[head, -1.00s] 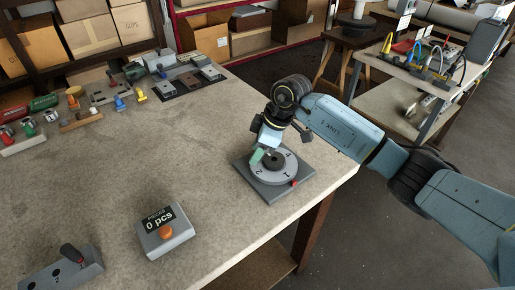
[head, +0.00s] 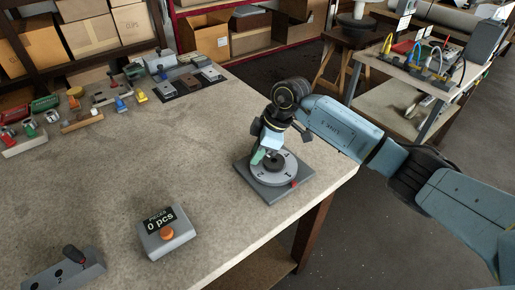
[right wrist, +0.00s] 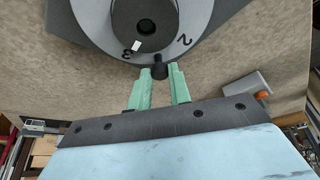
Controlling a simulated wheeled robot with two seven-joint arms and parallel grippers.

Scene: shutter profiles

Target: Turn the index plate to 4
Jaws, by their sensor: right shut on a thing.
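The index plate (head: 266,180) is a grey numbered disc with a dark hub (head: 275,162), on a square grey base (head: 268,192) near the table's right edge. A red marker (head: 294,184) sits at the front right of the disc, with the numeral 1 nearest it. In the right wrist view the disc (right wrist: 190,18) shows 3 and 2, a white mark and a small dark peg (right wrist: 159,68) at its rim. My right gripper (head: 258,158) is at the disc's left rim; its green fingers (right wrist: 160,76) are shut on the peg. The 4 is not readable.
A counter box (head: 167,233) with an orange button and a "0 pcs" display stands at front. A grey block with a dark lever (head: 72,262) is at front left. Several small parts and trays line the back left. The table's middle is clear.

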